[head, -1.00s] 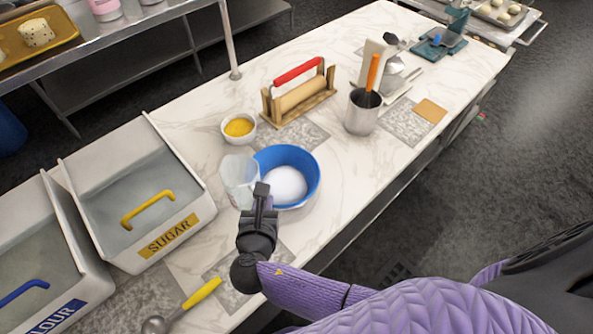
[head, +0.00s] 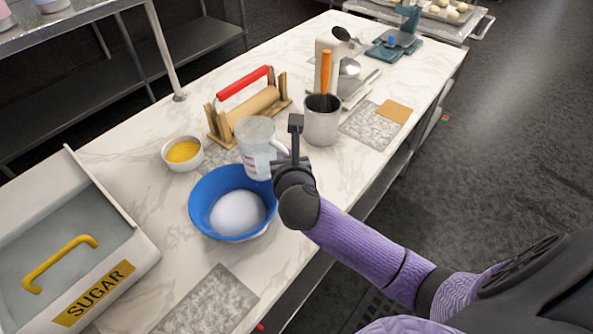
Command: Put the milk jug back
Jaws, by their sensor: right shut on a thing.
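The milk jug (head: 256,148) is a clear measuring jug with a handle on its right side. It looks upright and is behind the blue bowl (head: 203,205), partly overlapping its far rim in the picture. My right gripper (head: 291,150) is shut on the jug at its handle side. Whether the jug touches the counter is hard to tell. The blue bowl holds a white heap (head: 238,212). My left gripper is not in view.
A metal utensil pot (head: 321,124) stands just right of the jug. A red-handled rolling pin rack (head: 222,123) is behind it, and a bowl of yellow contents (head: 184,152) is at left. The sugar bin (head: 145,262) is front left. Grey patterned mats (head: 208,303) lie on the marble counter.

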